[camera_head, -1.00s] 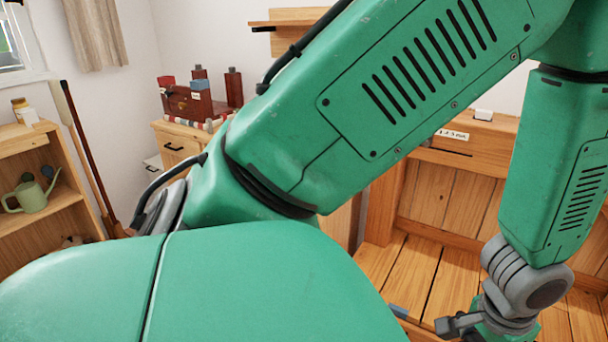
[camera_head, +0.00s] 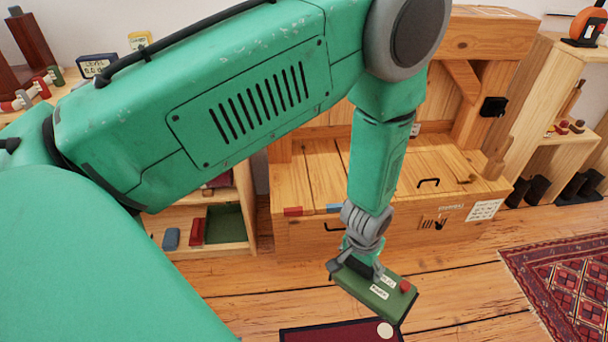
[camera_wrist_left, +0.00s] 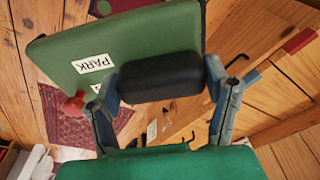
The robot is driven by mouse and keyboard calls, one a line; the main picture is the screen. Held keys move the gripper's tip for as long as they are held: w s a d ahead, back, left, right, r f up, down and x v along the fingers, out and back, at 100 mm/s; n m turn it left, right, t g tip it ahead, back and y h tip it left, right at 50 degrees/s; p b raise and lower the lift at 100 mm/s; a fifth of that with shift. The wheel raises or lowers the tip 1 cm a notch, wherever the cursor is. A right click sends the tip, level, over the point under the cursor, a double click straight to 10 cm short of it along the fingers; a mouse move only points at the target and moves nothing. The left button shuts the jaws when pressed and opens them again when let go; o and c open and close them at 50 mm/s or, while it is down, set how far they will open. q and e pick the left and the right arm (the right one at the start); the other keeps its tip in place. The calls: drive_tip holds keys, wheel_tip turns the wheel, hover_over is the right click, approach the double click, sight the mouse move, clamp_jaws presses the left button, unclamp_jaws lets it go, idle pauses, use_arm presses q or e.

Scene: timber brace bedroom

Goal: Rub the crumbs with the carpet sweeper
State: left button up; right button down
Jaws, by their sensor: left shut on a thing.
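My left gripper (camera_head: 362,258) hangs from the green arm and is shut on the carpet sweeper (camera_head: 372,292), a green block with white labels and a red knob. It holds the sweeper tilted, above the wooden floor. In the left wrist view, the two fingers of my left gripper (camera_wrist_left: 160,78) clasp the sweeper's black grip, and its green body (camera_wrist_left: 135,38) carries a "PARK" label. I can make out no crumbs in these frames. My right gripper is not in view.
A dark red mat (camera_head: 330,332) with a pale round piece lies at the bottom edge, below the sweeper. A wooden chest bench (camera_head: 400,232) stands behind. A patterned rug (camera_head: 568,275) lies at right, with boots (camera_head: 535,190) beyond. Bare floor lies between bench and rug.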

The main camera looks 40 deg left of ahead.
use_arm(q)
drive_tip(key=shift+n, duration=0.7)
drive_tip(key=shift+s+a+f+b, duration=0.7)
drive_tip(key=shift+s+f+b, duration=1.3)
drive_tip(key=shift+f, duration=5.55)
drive_tip(key=shift+s+a+f+b, duration=0.7)
drive_tip(key=shift+s+f+b, duration=1.35)
drive_tip(key=shift+f, duration=5.55)
drive_tip(key=shift+s+a+f+b, duration=0.7)
drive_tip(key=shift+s+f+b, duration=1.3)
drive_tip(key=shift+f, duration=5.55)
drive_tip(key=shift+s+f+b, duration=0.25)
drive_tip(key=shift+f+b, duration=0.05)
drive_tip(key=shift+f, duration=0.25)
drive_tip(key=shift+s+f+b, duration=0.2)
drive_tip(key=shift+f+b, duration=0.1)
drive_tip(key=shift+f, duration=0.2)
